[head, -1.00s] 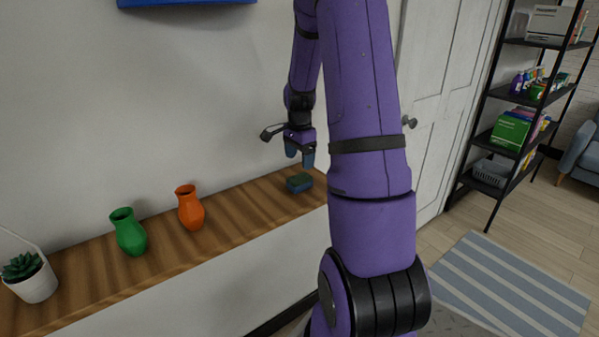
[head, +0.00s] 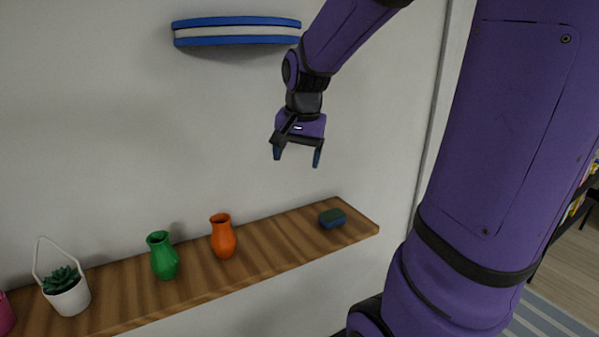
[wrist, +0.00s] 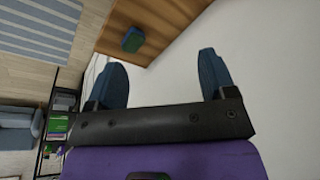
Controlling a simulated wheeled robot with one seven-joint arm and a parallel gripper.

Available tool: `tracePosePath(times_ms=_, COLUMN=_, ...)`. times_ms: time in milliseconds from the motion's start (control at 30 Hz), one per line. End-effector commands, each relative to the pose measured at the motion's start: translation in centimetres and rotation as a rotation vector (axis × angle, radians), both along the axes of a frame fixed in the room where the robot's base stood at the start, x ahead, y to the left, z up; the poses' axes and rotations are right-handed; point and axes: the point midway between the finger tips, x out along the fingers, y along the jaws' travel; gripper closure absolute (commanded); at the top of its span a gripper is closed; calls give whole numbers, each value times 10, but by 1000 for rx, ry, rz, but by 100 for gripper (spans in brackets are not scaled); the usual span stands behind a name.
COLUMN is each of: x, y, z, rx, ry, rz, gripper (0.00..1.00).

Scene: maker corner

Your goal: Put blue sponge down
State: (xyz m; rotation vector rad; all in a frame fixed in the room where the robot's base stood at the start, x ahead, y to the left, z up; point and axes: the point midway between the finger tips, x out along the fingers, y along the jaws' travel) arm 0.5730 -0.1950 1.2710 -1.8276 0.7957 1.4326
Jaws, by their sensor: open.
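The blue sponge (head: 332,218), with a dark green top, lies on the wooden shelf (head: 290,243) near its right end. It also shows in the wrist view (wrist: 133,39), lying on the shelf beyond my fingers. My gripper (head: 297,158) is open and empty. It hangs in the air above the shelf, up and to the left of the sponge, clearly apart from it. In the wrist view both fingers (wrist: 161,82) stand wide apart with nothing between them.
An orange vase (head: 223,238), a green vase (head: 163,257) and a potted succulent (head: 67,292) stand on the shelf to the left. A blue and white wall piece (head: 237,31) is above. Shelf space between the orange vase and the sponge is clear.

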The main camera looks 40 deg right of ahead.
Motion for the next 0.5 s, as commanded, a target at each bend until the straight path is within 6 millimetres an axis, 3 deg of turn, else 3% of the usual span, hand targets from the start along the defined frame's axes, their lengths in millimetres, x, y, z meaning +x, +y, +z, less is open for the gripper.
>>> tracePosePath(times_ms=33, x=-11, y=17, z=10, rx=-18, ry=-22, rz=79, gripper=23)
tracePosePath(times_ms=200, x=-48, y=60, z=31, rx=-83, ry=-78, rz=337, gripper=23)
tracePosePath(times_ms=500, x=-116, y=113, z=46, rx=-206, ry=-171, rz=750, gripper=23)
